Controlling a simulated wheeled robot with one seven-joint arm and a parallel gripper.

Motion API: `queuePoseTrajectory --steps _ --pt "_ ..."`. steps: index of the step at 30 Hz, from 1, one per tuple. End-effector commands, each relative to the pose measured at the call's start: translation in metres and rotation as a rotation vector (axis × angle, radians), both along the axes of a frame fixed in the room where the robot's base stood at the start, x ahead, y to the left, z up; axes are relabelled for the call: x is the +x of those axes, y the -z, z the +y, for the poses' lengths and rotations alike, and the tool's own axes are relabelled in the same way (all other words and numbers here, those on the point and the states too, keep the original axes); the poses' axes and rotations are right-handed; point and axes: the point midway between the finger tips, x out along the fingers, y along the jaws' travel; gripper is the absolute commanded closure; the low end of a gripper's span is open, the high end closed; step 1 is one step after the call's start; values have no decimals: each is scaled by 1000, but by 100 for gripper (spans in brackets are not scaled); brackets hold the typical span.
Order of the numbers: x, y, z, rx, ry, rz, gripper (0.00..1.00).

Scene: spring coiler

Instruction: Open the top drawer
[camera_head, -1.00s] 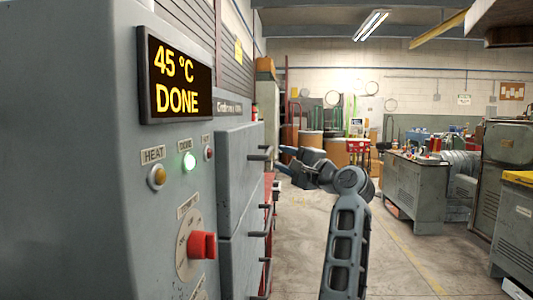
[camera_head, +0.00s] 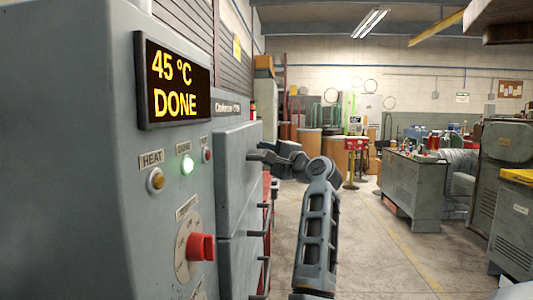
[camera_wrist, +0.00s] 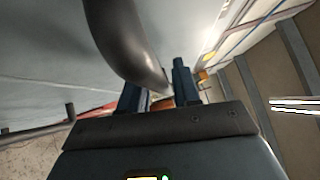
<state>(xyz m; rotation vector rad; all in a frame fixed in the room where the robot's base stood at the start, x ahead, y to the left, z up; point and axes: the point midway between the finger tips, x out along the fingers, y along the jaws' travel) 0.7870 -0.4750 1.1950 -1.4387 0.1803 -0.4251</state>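The top drawer (camera_head: 234,178) is a grey front on the right side of the grey machine in the head view. Its dark bar handle (camera_head: 254,157) is partly hidden by my gripper (camera_head: 268,151), which is at the handle. In the wrist view the curved handle (camera_wrist: 124,38) comes down from the top and runs to the space between the fingers of my gripper (camera_wrist: 158,88). The fingers stand apart, and some background shows between them. I cannot tell if either finger touches the handle. The drawer looks closed or nearly so.
The machine's control panel has a display (camera_head: 175,83) reading 45 °C DONE, a lit green lamp (camera_head: 187,164) and a red knob (camera_head: 201,247). More drawer handles (camera_head: 259,234) stick out below. Open floor (camera_head: 385,255) lies to the right, before a grey workbench (camera_head: 413,188).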

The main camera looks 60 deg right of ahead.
Motion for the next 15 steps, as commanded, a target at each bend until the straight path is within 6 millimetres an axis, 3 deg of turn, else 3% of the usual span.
queuePoseTrajectory --steps 9,15 --pt "0 0 0 0 0 1 99" --pt "0 1 0 0 0 1 100"
